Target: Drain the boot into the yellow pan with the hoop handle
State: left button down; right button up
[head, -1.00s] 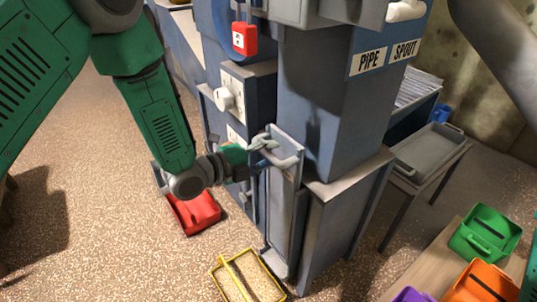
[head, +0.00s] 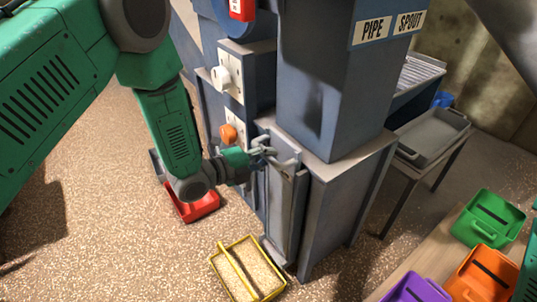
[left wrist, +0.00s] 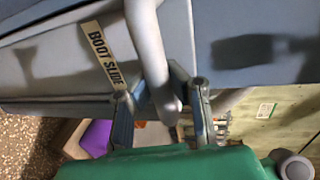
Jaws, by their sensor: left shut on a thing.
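The yellow pan (head: 222,276) with its hoop handle stands on the floor, below and in front of the boot's grey slide (head: 281,215). Its inside looks pale and grainy; I cannot tell whether that is grain. My left gripper (head: 262,151) is shut on the grey slide handle (head: 287,161) near the top of the slide. In the left wrist view the handle bar (left wrist: 148,45) passes between the fingers (left wrist: 160,98), beside a "BOOT SLIDE" label (left wrist: 101,54). Whether the slide stands open is not clear. My right gripper is not in view.
A red pan (head: 197,208) lies left of the yellow one. Green (head: 490,220), orange (head: 482,275) and purple (head: 415,288) pans stand on a bench at right. The blue housing (head: 335,80) rises behind the slide. An orange knob (head: 228,134) sits close above my gripper.

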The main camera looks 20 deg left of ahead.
pick_arm(q)
jog(key=c, duration=1.4)
grip_release()
jog(key=shift+s+f, duration=0.1)
jog(key=shift+f, duration=0.35)
jog(key=shift+c, duration=0.2)
jog(key=shift+s+a+r, duration=0.1)
jog(key=shift+a+r, duration=0.05)
jog(key=v, duration=1.1)
jog(key=shift+s+a, duration=0.2)
jog(key=shift+s, duration=0.05)
jog(key=shift+r, duration=0.1)
